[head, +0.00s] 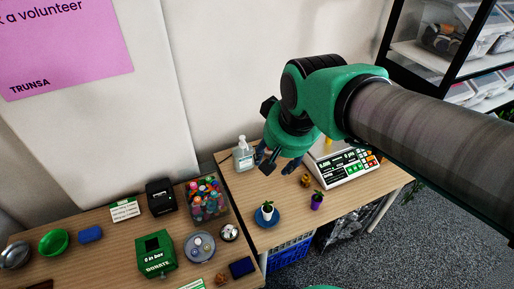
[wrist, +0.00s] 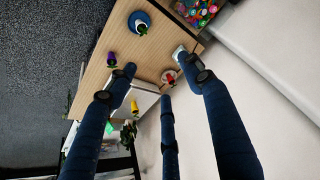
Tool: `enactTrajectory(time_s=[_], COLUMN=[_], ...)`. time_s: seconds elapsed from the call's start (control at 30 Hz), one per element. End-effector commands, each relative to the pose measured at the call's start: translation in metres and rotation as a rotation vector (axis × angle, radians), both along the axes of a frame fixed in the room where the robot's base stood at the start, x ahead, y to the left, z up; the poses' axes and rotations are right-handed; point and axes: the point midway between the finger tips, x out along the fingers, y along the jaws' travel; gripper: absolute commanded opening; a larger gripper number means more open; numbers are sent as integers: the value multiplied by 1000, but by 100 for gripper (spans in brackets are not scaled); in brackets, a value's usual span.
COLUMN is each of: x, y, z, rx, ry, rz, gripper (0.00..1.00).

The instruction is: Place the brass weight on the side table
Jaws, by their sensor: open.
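A small brass-coloured object (head: 305,181), which looks like the brass weight, stands on the right-hand wooden table (head: 253,205) in the head view, between the scale and a purple pot. I cannot tell which of the two tables is the side table. My gripper (head: 278,162) is over the back of the right-hand table, left of the brass-coloured object and apart from it. In the wrist view my gripper's (wrist: 166,85) three dark blue fingers are spread and nothing is held between them. The brass-coloured object is not clear there; a finger may hide it.
The white scale (head: 348,168), the purple pot (head: 317,200), a plant on a blue saucer (head: 276,218) and a sanitizer bottle (head: 243,155) share this table. A green donation box (head: 156,254) and a tub of colourful items (head: 206,198) stand on the left table. The wall is close behind.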

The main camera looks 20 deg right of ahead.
Motion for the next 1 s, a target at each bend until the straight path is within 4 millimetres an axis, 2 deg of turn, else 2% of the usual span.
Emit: enactTrajectory(time_s=[0.03,0.1,0.2,0.33,0.5,1.0], x=[-14,-30,-49,-64,-70,-70], y=[7,15,23,28,31,30], z=[4,6,7,8,7,7], rx=[-9,-21,-36,-49,-54,-54], ry=[-18,-35,-54,-70,-75,-75], rz=[35,78,128,170,188,186], gripper=[51,51,51,51,51,55])
